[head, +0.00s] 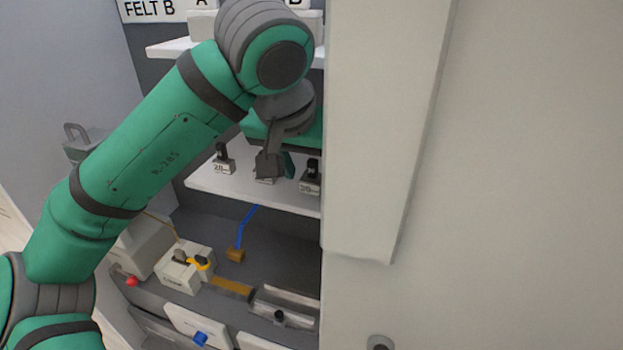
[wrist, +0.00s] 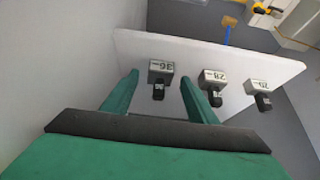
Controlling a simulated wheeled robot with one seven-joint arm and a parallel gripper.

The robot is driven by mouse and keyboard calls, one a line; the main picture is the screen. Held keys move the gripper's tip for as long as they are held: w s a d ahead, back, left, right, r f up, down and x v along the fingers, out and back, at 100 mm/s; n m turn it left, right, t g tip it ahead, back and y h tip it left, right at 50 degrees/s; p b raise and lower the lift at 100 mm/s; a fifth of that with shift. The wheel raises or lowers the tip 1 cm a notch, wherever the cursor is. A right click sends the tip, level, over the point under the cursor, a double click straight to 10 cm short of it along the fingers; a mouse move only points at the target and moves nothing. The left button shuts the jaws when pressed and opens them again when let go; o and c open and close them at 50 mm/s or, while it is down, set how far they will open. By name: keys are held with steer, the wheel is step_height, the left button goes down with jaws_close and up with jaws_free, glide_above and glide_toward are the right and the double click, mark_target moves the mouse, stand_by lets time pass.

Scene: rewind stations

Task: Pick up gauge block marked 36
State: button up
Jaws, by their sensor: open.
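The gauge block marked 36 (wrist: 162,70) is a small pale block with a black knob. In the wrist view it appears upside down on a white shelf (wrist: 128,42), framed between the green fingers of my gripper (wrist: 159,78). The fingers are open and empty. In the head view, block 36 (head: 310,187) stands at the right of the shelf. My gripper (head: 273,165) is left of it there and covers most of the middle block. I cannot tell how far the fingertips are from block 36.
A pale panel (head: 385,130) stands close right of the shelf in the head view. Below are a boxed device (head: 178,278), a blue-handled tool (head: 243,232) and a metal rail (head: 285,303).

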steer(key=shift+w+f, duration=0.2)
steer(key=shift+f, duration=0.15)
steer(key=c, duration=1.3)
